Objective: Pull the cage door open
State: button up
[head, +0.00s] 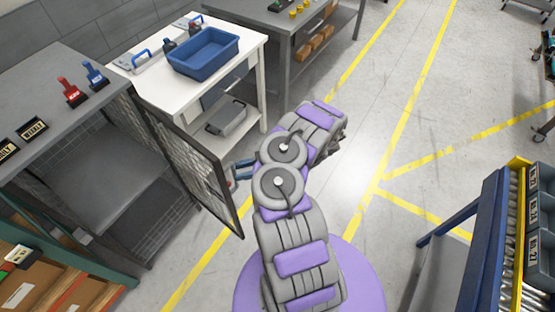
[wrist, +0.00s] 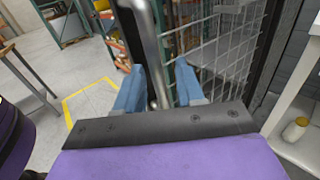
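The cage door (head: 190,155) is a dark-framed wire mesh panel. It stands swung out from the grey cage (head: 75,165), leaving the cage front partly open. My gripper (head: 238,172) is at the door's outer side, partly hidden by my arm in the head view. In the wrist view the door mesh (wrist: 225,50) fills the upper right. The fingers are apart, with a gap between the bar and the right finger.
A white table (head: 250,50) with a blue bin (head: 203,53) stands behind the door. Red and blue clamps (head: 72,92) sit on the cage top.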

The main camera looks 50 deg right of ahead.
jog(key=v, duration=1.5)
jog(key=shift+d+b, duration=0.3)
jog(key=shift+b, duration=0.15)
jog(key=shift+a+f, duration=0.1)
jog(key=shift+f, duration=0.05)
